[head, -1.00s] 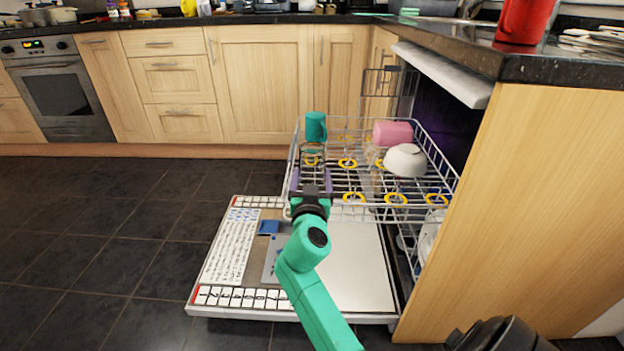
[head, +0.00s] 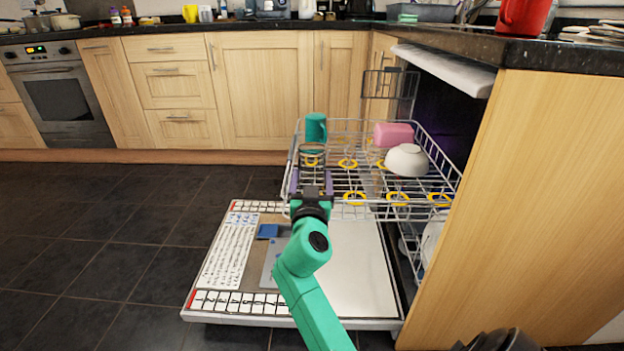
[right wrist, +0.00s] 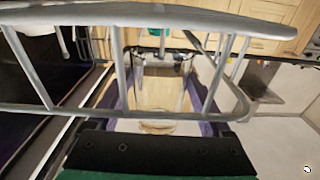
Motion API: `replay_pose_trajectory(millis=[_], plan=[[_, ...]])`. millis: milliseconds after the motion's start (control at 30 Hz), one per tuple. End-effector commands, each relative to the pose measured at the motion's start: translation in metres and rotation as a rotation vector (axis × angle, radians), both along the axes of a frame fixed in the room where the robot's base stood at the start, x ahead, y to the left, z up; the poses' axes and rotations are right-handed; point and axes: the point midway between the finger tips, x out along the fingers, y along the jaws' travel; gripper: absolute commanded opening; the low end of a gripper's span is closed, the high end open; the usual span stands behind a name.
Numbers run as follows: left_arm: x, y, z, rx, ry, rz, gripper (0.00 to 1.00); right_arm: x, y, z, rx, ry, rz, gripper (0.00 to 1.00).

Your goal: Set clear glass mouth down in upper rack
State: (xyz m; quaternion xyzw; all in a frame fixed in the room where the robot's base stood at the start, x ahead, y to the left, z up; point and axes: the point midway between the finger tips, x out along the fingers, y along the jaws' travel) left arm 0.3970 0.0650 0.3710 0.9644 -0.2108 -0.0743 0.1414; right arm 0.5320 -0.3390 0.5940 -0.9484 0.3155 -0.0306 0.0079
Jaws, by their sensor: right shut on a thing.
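The clear glass (head: 313,156) is at the left end of the upper rack, just in front of a teal mug. My right gripper (head: 311,183) reaches in from the front and is shut on the glass. In the right wrist view the glass (right wrist: 158,88) shows between the two purple fingers. Which way its mouth faces, and whether it touches the rack floor, I cannot tell. The upper rack (head: 425,204) is pulled out over the open dishwasher door; its wires cross close in front of the right wrist camera. My left gripper is not in view.
The teal mug (head: 316,127), a pink cup (head: 393,134) and a white bowl (head: 407,160) sit in the rack. Several yellow rings mark its floor. The open door (head: 350,275) lies below. A wooden side panel (head: 520,210) stands close on the right.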

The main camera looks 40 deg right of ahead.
Motion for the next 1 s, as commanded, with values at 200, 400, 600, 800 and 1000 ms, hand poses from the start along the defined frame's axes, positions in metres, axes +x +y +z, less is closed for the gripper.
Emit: replay_pose_trajectory(millis=[200,400,600,800,1000], plan=[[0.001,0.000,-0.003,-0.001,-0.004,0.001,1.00,0.000,0.000,-0.031,0.048,0.044,-0.004,0.15],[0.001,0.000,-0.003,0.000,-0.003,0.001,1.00,0.000,0.000,-0.031,0.048,0.044,-0.004,1.00],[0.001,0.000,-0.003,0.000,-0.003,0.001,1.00,0.000,0.000,-0.032,0.050,0.046,-0.005,1.00],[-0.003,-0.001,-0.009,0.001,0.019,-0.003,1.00,-0.018,0.015,-0.026,0.042,0.035,-0.002,1.00],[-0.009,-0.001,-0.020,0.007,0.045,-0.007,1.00,-0.052,0.040,-0.015,0.020,0.013,0.001,1.00]])
